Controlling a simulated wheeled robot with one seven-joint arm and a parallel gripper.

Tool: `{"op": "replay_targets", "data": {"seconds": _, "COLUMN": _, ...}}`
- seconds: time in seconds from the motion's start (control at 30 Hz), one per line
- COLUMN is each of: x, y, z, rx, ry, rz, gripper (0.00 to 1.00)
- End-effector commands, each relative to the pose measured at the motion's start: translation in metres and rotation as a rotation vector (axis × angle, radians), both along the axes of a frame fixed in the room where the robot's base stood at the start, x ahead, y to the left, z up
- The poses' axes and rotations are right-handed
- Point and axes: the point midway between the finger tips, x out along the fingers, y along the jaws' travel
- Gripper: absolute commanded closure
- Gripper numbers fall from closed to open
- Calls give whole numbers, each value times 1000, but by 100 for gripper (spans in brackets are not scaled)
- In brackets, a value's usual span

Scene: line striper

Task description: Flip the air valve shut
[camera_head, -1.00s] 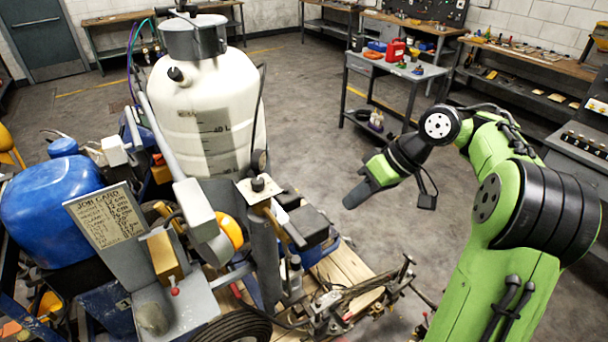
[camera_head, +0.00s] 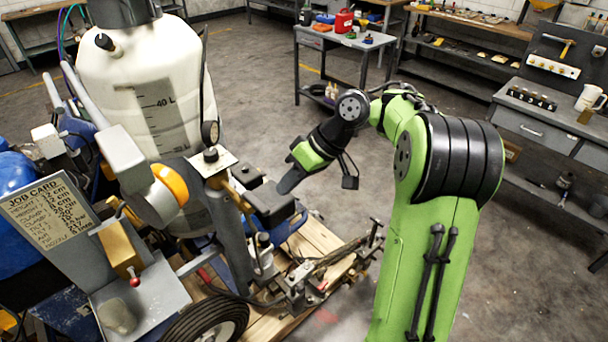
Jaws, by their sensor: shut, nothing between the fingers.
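The line striper stands at the left and centre, with its white paint tank (camera_head: 150,95) upright on it. I cannot make out for certain which part is the air valve. A small red-knobbed lever (camera_head: 134,280) stands on the grey panel beside a brass-coloured block (camera_head: 120,250). My gripper (camera_head: 283,187) is shut and empty, pointing down and left. In the picture its tip is close to the dark box (camera_head: 268,203) on the machine; I cannot tell whether they touch.
A job card (camera_head: 48,212) stands at the left of the machine. A wheel (camera_head: 210,320) and a wooden pallet (camera_head: 318,238) are low at the front. A grey cart (camera_head: 345,45) with a red can (camera_head: 344,20) stands behind. Open floor lies behind my arm.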

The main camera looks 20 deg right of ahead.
Motion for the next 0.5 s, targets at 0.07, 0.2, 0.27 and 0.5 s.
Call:
{"op": "replay_targets", "data": {"seconds": 0.07, "x": -6, "y": 16, "z": 0, "rx": -2, "ry": -3, "rz": 4, "gripper": 100}}
{"op": "replay_targets", "data": {"seconds": 0.2, "x": -11, "y": 32, "z": 2, "rx": -1, "ry": -2, "rz": 1, "gripper": 100}}
{"op": "replay_targets", "data": {"seconds": 0.27, "x": -12, "y": 35, "z": 2, "rx": -1, "ry": -2, "rz": 0, "gripper": 100}}
{"op": "replay_targets", "data": {"seconds": 0.5, "x": -13, "y": 37, "z": 3, "rx": 0, "ry": -1, "rz": -1, "gripper": 100}}
